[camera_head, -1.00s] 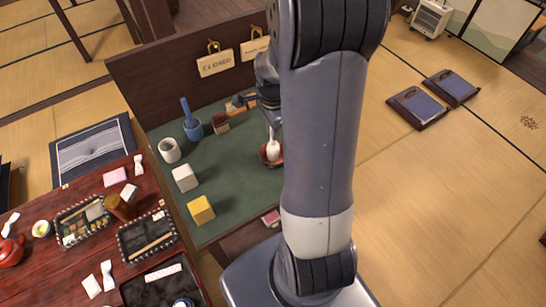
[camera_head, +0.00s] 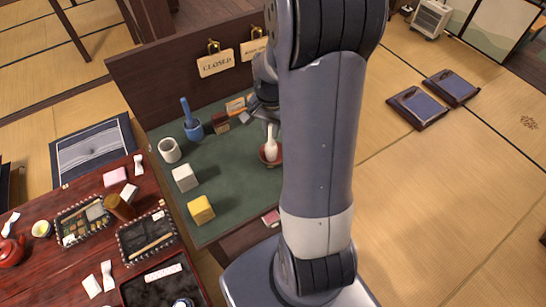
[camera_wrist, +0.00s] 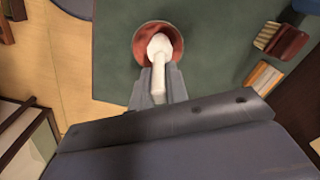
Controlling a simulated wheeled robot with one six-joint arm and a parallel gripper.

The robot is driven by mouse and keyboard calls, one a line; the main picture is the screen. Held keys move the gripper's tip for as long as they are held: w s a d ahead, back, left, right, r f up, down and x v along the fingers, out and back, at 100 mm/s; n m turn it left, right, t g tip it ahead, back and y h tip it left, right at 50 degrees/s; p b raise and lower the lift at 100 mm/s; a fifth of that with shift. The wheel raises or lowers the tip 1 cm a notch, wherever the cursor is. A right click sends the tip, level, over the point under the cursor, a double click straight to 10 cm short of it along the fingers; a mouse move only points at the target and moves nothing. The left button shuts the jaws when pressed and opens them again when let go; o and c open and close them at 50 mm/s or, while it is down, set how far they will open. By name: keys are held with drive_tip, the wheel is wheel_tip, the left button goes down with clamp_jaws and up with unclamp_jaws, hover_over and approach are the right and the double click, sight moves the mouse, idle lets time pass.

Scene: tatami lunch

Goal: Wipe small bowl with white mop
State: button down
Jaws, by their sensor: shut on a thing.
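The small bowl (camera_head: 263,156) is reddish brown and stands on the green-topped table, partly hidden by my arm in the head view. It also shows in the wrist view (camera_wrist: 140,42). The white mop (camera_head: 271,147) has a rounded white head and a pale handle. In the wrist view the mop (camera_wrist: 160,48) has its head inside the bowl's rim; I cannot tell whether it touches the bowl's inner surface. My gripper (camera_wrist: 160,88) is shut on the mop's handle, just outside the bowl's near rim in the wrist view. In the head view my gripper is mostly hidden by my arm.
The green tabletop (camera_head: 230,185) holds a white cup (camera_head: 170,150), a blue cup with a blue tool (camera_head: 193,128), a white block (camera_head: 185,178), a yellow block (camera_head: 201,210) and brushes (camera_head: 221,123). A wooden back panel with hanging signs (camera_head: 215,64) rises behind.

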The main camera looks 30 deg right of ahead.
drive_tip(key=m, duration=0.6)
drive_tip(key=shift+s+d+m, duration=0.1)
drive_tip(key=shift+s+m, duration=0.15)
drive_tip(key=shift+m, duration=0.15)
drive_tip(key=m, duration=0.7)
drive_tip(key=shift+s+d+r, duration=0.1)
drive_tip(key=shift+s+d, duration=0.05)
drive_tip(key=shift+s, duration=0.05)
drive_tip(key=n, duration=0.7)
drive_tip(key=shift+w+d, duration=0.1)
drive_tip(key=shift+w, duration=0.15)
drive_tip(key=n, duration=0.6)
drive_tip(key=shift+w+n, duration=0.2)
drive_tip(key=shift+n, duration=0.2)
